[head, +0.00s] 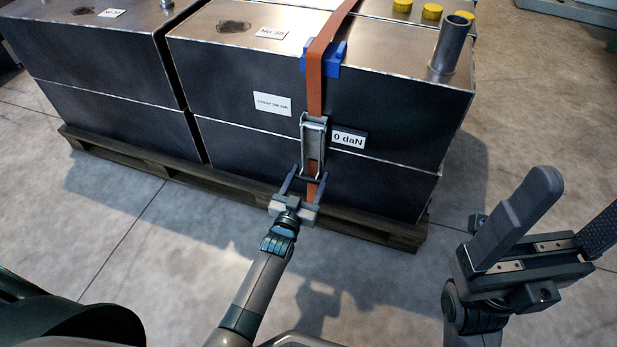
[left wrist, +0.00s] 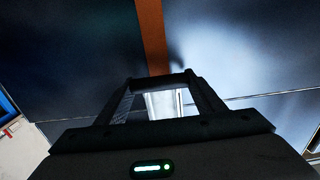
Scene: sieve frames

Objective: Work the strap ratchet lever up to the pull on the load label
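The ratchet (head: 313,143) is a metal frame on the orange strap (head: 315,90), on the front face of the dark load. Its lever hangs down, ending in a dark crossbar (head: 312,179). My left gripper (head: 307,177) is at this bar from below, fingers apart, one at each end; I cannot tell if they touch it. In the left wrist view the crossbar (left wrist: 165,80) spans between the fingertips, with bright ratchet metal behind. The load label (head: 348,139), right of the ratchet, reads "0 daN". My right gripper (head: 550,210) is open and empty, away at the right.
A white label (head: 272,104) left of the strap has print too small to read surely. A blue edge protector (head: 330,60) sits under the strap at the top edge. The load stands on a wooden pallet (head: 240,190). The floor (head: 150,240) in front is clear.

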